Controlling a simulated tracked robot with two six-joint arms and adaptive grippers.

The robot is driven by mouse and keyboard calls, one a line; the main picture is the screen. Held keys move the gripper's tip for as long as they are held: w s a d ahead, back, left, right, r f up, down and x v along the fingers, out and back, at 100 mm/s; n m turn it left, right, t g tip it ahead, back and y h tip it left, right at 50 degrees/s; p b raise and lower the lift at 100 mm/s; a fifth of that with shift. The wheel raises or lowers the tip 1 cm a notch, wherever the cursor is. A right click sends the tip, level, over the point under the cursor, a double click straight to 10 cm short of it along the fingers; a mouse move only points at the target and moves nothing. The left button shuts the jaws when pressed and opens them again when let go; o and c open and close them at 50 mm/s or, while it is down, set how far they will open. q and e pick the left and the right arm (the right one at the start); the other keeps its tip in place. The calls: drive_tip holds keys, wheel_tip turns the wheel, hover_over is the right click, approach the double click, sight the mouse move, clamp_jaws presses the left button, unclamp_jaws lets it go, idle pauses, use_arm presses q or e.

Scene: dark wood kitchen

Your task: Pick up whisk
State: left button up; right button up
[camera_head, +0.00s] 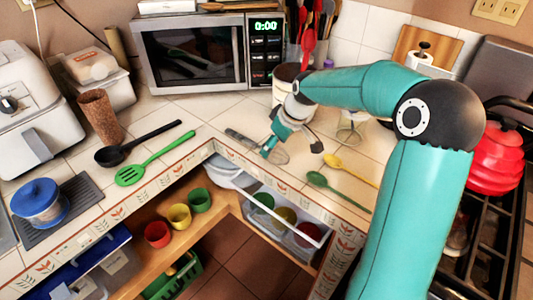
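The whisk (243,138) lies on the white tiled counter near its inner corner, with its grey handle to the upper left. Its wire end (277,156) is to the lower right, beside and partly behind a finger of my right gripper. My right gripper (292,149) comes down from the upper right, its fingers spread apart with nothing seen between them. One finger is close to the whisk; I cannot tell whether it touches. My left gripper is not in view.
A green spoon (318,180) and a yellow spoon (338,163) lie right of the gripper. A green slotted spatula (130,175) and black ladle (110,156) lie left. A microwave (190,55) stands behind. An open drawer (285,225) is below the counter edge.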

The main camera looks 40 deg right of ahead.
sight(257, 146)
drive_tip(key=x, duration=0.3)
drive_tip(key=shift+a+f, duration=0.1)
drive_tip(key=c, duration=1.2)
drive_tip(key=shift+c, duration=0.2)
